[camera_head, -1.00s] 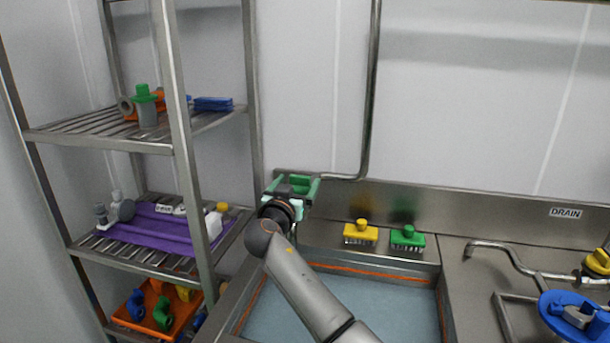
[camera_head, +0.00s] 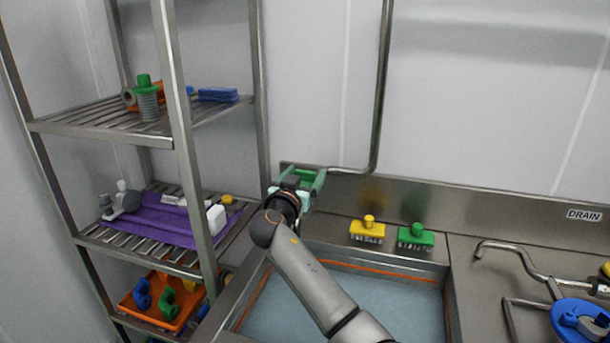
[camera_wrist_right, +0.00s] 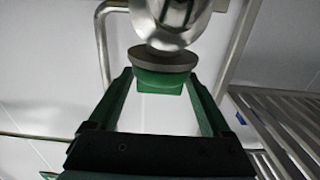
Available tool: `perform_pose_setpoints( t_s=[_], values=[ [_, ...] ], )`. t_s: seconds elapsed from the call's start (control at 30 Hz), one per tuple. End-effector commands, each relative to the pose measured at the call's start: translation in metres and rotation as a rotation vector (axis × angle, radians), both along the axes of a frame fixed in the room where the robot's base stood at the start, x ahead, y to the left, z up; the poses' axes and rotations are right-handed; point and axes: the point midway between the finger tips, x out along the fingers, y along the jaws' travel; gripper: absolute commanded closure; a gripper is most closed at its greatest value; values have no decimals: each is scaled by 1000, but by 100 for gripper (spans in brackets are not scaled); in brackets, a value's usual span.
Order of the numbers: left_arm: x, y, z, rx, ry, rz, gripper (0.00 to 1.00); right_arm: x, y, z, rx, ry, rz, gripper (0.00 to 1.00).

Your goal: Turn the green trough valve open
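My right gripper (camera_head: 304,172) is at the back left of the sink, by the low end of the wall pipe. It has green fingers, which stand apart. In the right wrist view the fingers (camera_wrist_right: 160,76) point at a metal valve body (camera_wrist_right: 168,22). Below that body are a grey disc and a green valve handle (camera_wrist_right: 160,83), which shows between the two fingertips. I cannot tell whether the fingers touch it. In the head view the gripper hides the valve. My left gripper is out of view.
A sink trough (camera_head: 375,292) lies under my right arm. A yellow brush (camera_head: 367,233) and a green brush (camera_head: 416,239) stand on its back ledge. A steel shelf rack (camera_head: 105,133) is close on the left. A blue object (camera_head: 583,322) and a bent pipe (camera_head: 520,255) are at right.

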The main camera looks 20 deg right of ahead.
Motion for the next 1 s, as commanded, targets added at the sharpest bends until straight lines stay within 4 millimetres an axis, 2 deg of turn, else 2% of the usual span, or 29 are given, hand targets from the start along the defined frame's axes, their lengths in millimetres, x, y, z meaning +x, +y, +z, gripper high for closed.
perform_pose_setpoints(
  t_s=[0.07, 0.63, 1.0],
  values=[
    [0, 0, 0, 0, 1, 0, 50, 0, 0, 0, 0, 0, 0, 28],
    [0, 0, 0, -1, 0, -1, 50, 0, 0, 0, -1, -1, 0, 92],
    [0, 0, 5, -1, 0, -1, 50, 0, -1, 1, -1, -2, 64, 92]
  ],
)
